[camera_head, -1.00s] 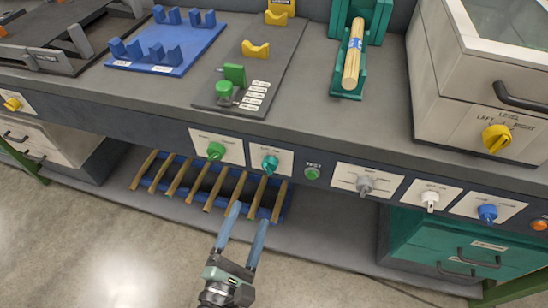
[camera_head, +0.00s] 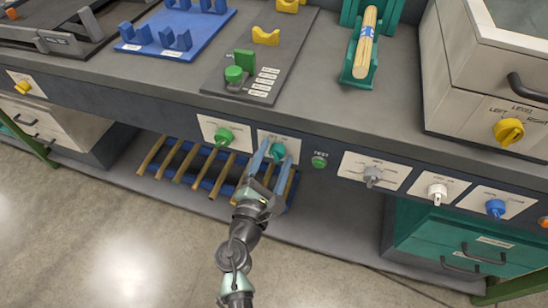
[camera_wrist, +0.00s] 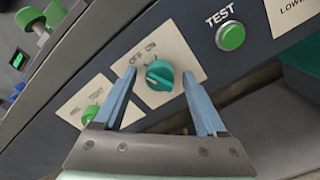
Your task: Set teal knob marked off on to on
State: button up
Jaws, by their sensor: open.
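The teal knob (camera_wrist: 159,75) sits on a white plate (camera_wrist: 183,50) on the bench's dark front panel. The words OFF and ON are printed above it in the wrist view; I cannot clearly tell which mark it points to. In the head view the teal knob (camera_head: 278,150) is partly covered by my fingers. My gripper (camera_head: 276,153) is open, with one blue finger on each side of the knob. In the wrist view my gripper (camera_wrist: 159,82) shows gaps between both fingers and the knob; contact is not visible.
A green knob (camera_head: 223,136) is left of the teal one. A green TEST button (camera_head: 319,162) is to the right, then grey (camera_head: 372,175), white (camera_head: 437,192) and blue (camera_head: 495,208) knobs. A slatted rack (camera_head: 160,155) lies below the panel.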

grip_shut()
dwell(0.3)
jog(key=shift+f, duration=0.1)
jog(key=m+b, duration=0.3)
jog(key=shift+f+m, duration=0.15)
jog(key=shift+m, duration=0.15)
jog(key=m+b, duration=0.4)
jog(key=m, duration=0.1)
jog(key=shift+m, duration=0.3)
dwell(0.4)
grip_release()
jog(key=shift+r, duration=0.2)
